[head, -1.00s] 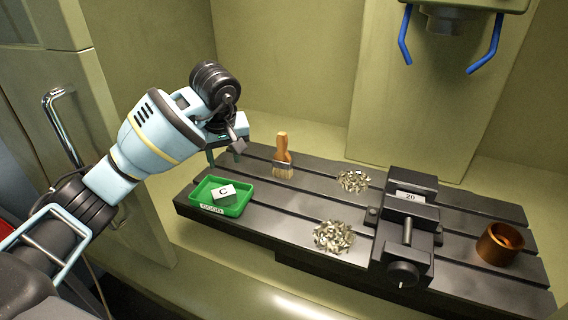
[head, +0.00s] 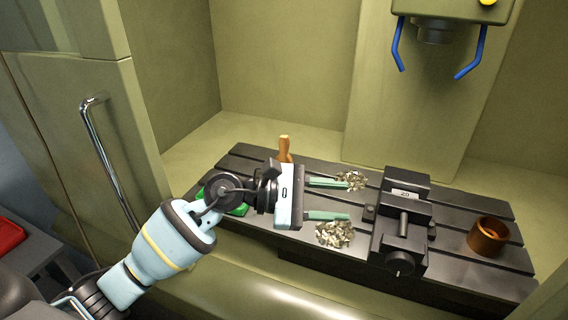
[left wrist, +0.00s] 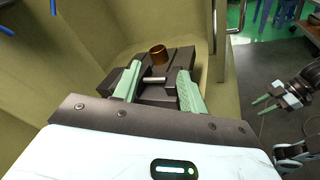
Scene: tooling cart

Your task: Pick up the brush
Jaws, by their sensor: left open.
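The brush (head: 285,147) stands upright at the back of the slotted machine table (head: 460,205); only its wooden handle shows in the head view, its lower part hidden behind my left gripper. My left gripper (head: 347,200) is open and empty, in front of and to the right of the brush, with its green fingers pointing right toward the vise. In the left wrist view the open fingers (left wrist: 160,72) frame the vise, and no brush shows. My right gripper (left wrist: 258,107) shows small at the right of the left wrist view, its fingers apart and empty, away from the table.
Two piles of metal chips (head: 352,180) (head: 335,235) lie near my left fingers. A dark vise (head: 401,220) and a copper-coloured cup (head: 488,236) stand to the right. A green tray (head: 238,209) is mostly hidden behind my left arm. Blue hooked pipes (head: 398,45) hang above.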

